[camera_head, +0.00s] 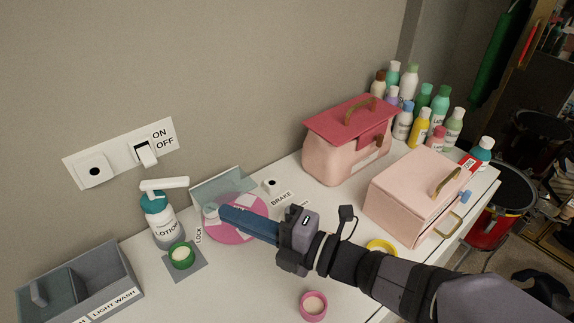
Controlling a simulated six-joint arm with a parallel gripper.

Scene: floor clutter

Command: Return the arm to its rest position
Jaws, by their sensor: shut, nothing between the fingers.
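My gripper (222,212) is in the middle of the camera_head view, reaching leftward from my arm at the lower right. Its blue fingers are together with nothing between them. The fingertips are over or beside the pink disc (232,236) on the white counter; I cannot tell whether they touch it. The fingers hide part of the disc.
A lotion bottle (162,222) and a green ring (181,256) stand left of my gripper. A grey divided box (118,262) is at far left. A pink-red lidded case (340,158), a pink box (408,190) and several bottles (421,122) are right. A pink ring (313,306) lies in front.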

